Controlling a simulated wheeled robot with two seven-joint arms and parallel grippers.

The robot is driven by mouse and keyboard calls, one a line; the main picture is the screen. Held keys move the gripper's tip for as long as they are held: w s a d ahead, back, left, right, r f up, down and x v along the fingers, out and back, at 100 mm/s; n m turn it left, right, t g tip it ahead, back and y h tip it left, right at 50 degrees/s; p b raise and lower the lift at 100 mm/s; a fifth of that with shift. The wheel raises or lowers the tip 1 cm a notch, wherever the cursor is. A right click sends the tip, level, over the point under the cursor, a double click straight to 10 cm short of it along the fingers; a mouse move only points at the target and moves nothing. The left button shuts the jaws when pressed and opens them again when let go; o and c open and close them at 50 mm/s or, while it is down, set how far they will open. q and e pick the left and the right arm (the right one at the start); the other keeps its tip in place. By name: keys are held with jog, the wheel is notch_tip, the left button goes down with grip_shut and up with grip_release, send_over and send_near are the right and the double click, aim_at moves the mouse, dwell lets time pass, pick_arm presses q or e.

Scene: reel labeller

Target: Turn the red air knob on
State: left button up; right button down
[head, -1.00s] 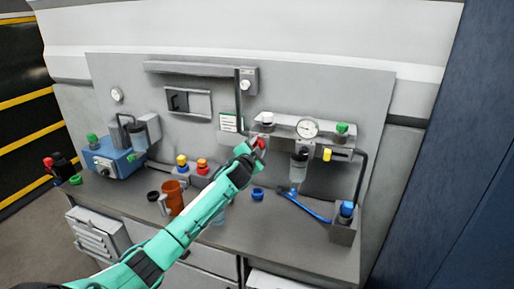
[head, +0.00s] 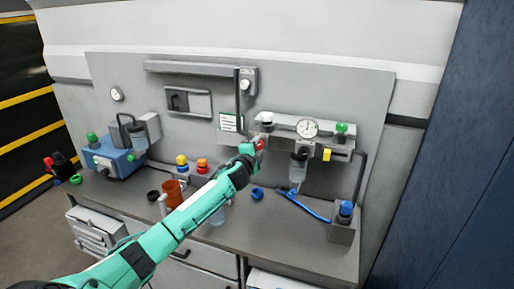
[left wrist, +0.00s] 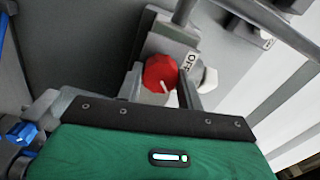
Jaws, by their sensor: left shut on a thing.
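The red air knob (left wrist: 160,73) has a white pointer line and sits on a grey block at the panel. A label (left wrist: 190,61), seemingly reading OFF, is just beside it. My left gripper (left wrist: 162,86) is shut on the knob, with one finger on each side of it. In the head view the left gripper (head: 256,147) reaches the left end of the air unit, and only a bit of the red knob (head: 261,144) shows past it. My right gripper is not in view.
A round gauge (head: 307,128), a green-topped knob (head: 342,128) and a clear bowl (head: 298,168) are right of the gripper. A blue hose (head: 308,207) lies on the bench. An orange cup (head: 173,191) and a blue machine (head: 112,160) stand to the left.

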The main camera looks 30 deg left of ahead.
pick_arm(q)
jog(key=o, duration=1)
jog(key=shift+s+d+f, duration=0.1)
jog(key=shift+s+d, duration=0.05)
jog(key=shift+s, duration=0.4)
jog(key=shift+b+v, duration=2.3)
jog(key=shift+v, duration=4.1)
